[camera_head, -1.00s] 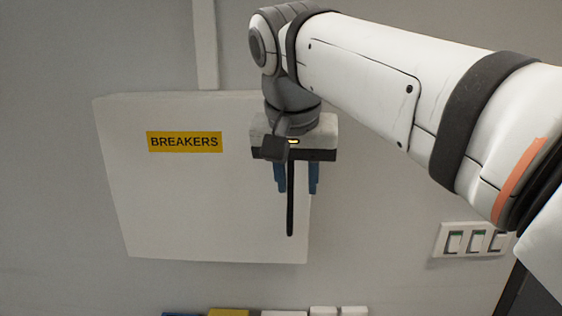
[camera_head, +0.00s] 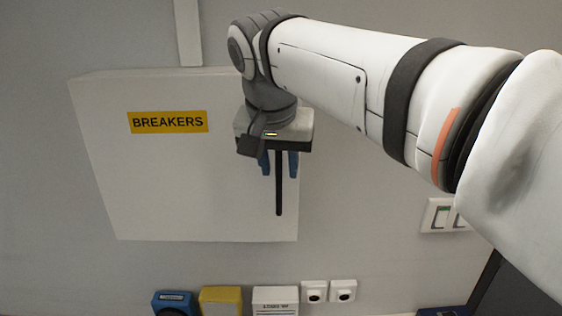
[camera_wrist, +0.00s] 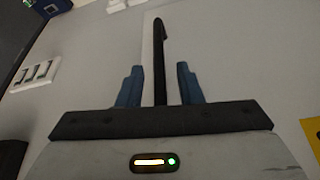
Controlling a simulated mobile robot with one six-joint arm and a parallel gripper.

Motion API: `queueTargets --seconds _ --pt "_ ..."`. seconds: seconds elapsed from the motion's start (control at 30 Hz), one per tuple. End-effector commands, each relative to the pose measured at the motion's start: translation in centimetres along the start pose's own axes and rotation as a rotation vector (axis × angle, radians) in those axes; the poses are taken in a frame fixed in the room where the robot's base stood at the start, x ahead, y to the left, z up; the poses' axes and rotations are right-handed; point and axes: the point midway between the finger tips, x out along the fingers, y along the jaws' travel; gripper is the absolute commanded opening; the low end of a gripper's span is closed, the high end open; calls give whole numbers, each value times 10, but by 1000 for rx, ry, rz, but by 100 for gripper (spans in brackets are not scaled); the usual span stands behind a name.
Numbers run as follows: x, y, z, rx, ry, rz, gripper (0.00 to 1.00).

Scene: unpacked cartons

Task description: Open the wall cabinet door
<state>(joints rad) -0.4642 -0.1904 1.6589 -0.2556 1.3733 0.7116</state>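The wall cabinet (camera_head: 180,200) is a pale box with a yellow BREAKERS label (camera_head: 167,122). Its front door looks shut. A black vertical bar handle (camera_head: 279,198) is near the door's right edge; it also shows in the wrist view (camera_wrist: 160,60). My gripper (camera_head: 279,168) points down over the handle's upper part, its blue fingers apart. In the wrist view my gripper (camera_wrist: 159,80) is open, one finger on each side of the handle, with a visible gap on both sides. The handle's upper end is hidden behind my gripper in the head view.
A light switch panel (camera_head: 437,216) is on the wall to the right. Below the cabinet are a blue box (camera_head: 174,303), a yellow box (camera_head: 221,300), a white box (camera_head: 275,300) and two white sockets (camera_head: 314,291). A vertical white conduit (camera_head: 188,35) runs above the cabinet.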

Motion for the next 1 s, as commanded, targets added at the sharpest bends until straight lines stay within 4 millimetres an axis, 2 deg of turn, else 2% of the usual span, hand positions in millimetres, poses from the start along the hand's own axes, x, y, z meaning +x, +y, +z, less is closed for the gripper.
queueTargets --seconds 0.13,0.53,0.87,0.9,1.0 --pt "0 0 0 -1 0 0 32" --pt "0 -1 0 -1 0 -1 0" --pt "-1 -1 0 -2 0 -1 0" --pt "0 18 -3 8 1 1 0" --pt "-1 4 0 -1 1 2 0"
